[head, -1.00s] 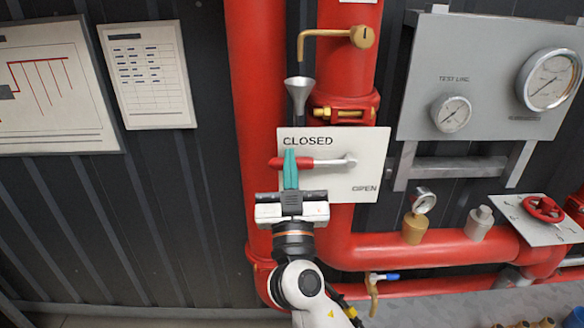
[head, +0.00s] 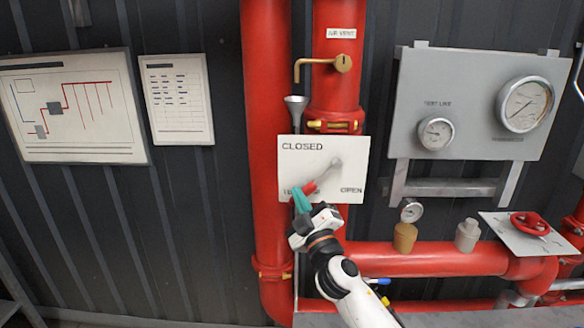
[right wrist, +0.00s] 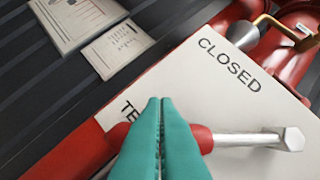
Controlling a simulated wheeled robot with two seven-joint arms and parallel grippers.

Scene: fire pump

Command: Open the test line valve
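The test line valve lever has a red handle (head: 309,188) and a silver arm (head: 326,172) that runs up to a pivot on a white plate (head: 312,158). The plate reads CLOSED at upper left and OPEN at lower right; the lower-left lettering is partly covered. The lever slants down and left from its pivot. My right gripper (head: 301,199) has its teal fingers closed on the red handle. In the right wrist view the fingers (right wrist: 160,135) are nearly together, with the handle (right wrist: 202,138) showing on both sides. My left gripper is not in view.
Large red pipes (head: 266,130) run behind the plate. A grey gauge panel (head: 470,75) is at upper right. A brass air vent tap (head: 342,63) and grey funnel (head: 296,105) sit above the plate. A red handwheel (head: 530,223) is at right.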

